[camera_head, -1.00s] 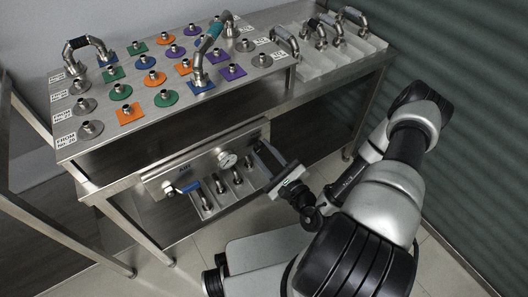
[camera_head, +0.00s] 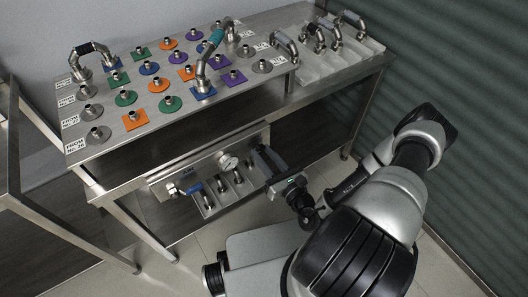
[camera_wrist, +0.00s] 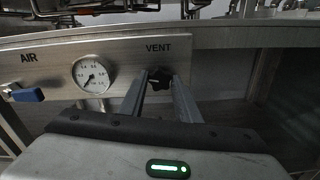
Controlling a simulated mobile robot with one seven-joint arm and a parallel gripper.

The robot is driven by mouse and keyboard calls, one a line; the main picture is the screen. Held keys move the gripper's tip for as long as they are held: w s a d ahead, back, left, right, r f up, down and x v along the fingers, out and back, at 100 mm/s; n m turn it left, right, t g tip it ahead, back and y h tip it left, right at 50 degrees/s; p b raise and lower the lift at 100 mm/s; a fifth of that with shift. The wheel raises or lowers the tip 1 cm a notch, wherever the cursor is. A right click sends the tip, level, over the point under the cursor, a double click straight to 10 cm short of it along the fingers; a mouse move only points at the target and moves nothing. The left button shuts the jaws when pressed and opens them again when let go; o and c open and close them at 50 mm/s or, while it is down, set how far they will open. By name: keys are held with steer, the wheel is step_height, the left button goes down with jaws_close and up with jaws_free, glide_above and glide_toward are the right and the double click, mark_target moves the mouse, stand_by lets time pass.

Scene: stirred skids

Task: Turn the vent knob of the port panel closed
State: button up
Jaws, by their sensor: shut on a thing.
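The vent knob (camera_wrist: 159,77) is a dark lobed knob under the word VENT on the port panel (camera_wrist: 120,53), seen in the wrist view. My gripper (camera_wrist: 160,86) has its two fingers on either side of the knob and is shut on it. In the head view the port panel (camera_head: 208,162) is on the front of the steel table, below the top. My gripper (camera_head: 268,158) reaches its right end there, and it hides the knob.
A round gauge (camera_wrist: 93,75) and a blue AIR handle (camera_wrist: 28,95) are on the panel left of the knob. Below the panel is a small tray with several fittings (camera_head: 222,186). The tabletop (camera_head: 110,140) above carries coloured pads, ports and bent pipes.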

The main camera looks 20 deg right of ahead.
steer(key=m+p, duration=0.1)
steer(key=m, duration=0.3)
steer(key=shift+m, duration=0.4)
steer(key=m, duration=0.3)
steer(key=shift+m+p, duration=0.3)
steer(key=shift+p, duration=0.05)
steer(key=m, duration=0.3)
steer(key=shift+m, duration=2.1)
steer(key=o, duration=1)
steer(key=shift+o, duration=0.2)
steer(key=p+v, duration=0.1)
steer(key=v, duration=1.6)
steer(key=shift+s, duration=0.25)
